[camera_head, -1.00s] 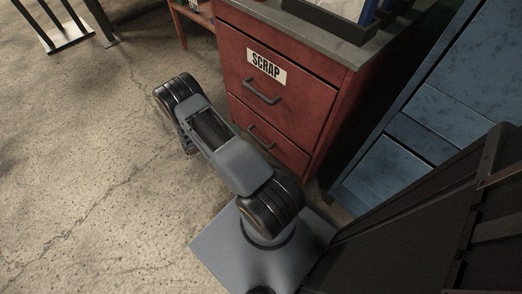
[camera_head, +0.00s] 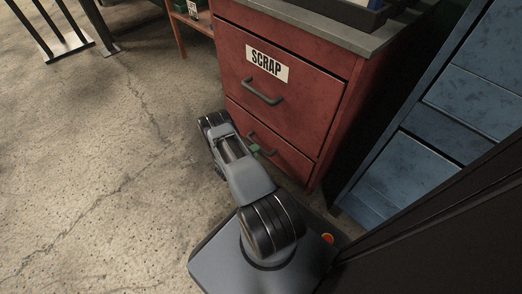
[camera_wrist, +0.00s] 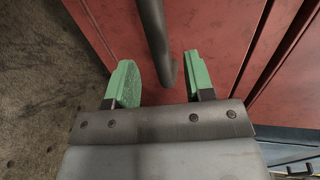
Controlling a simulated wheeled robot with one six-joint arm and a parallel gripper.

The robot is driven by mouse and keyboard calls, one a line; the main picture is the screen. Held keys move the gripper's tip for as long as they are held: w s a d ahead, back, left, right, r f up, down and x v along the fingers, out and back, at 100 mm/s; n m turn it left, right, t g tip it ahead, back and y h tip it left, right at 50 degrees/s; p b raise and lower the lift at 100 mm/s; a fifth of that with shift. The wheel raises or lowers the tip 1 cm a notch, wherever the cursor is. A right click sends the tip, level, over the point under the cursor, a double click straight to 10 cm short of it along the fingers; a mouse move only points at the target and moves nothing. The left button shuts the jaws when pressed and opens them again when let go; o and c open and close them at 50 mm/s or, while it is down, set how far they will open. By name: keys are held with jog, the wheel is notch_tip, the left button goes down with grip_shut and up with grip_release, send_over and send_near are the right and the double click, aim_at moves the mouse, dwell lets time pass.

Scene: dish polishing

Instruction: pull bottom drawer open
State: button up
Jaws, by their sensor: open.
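The red cabinet (camera_head: 310,42) stands at the upper middle of the head view, with a top drawer (camera_head: 293,98) labelled SCRAP and a bottom drawer (camera_head: 292,158) below it. Both drawers look shut. The bottom drawer's dark bar handle (camera_head: 262,143) is partly hidden by my arm. In the wrist view the handle (camera_wrist: 156,35) runs down between the two green fingers of my gripper (camera_wrist: 160,82), in front of the red drawer face (camera_wrist: 215,35). My gripper is open. The fingers show gaps on both sides of the handle. In the head view a green fingertip shows near the handle.
A blue cabinet (camera_head: 465,90) stands to the right of the red one, with a narrow dark gap between them. A dark tray (camera_head: 345,12) sits on the cabinet's grey top. A metal frame (camera_head: 68,45) stands at upper left. The concrete floor (camera_head: 110,170) at left is clear.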

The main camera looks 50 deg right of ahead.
jog(key=shift+b+x, duration=0.6)
jog(key=shift+x, duration=1.7)
grip_shut()
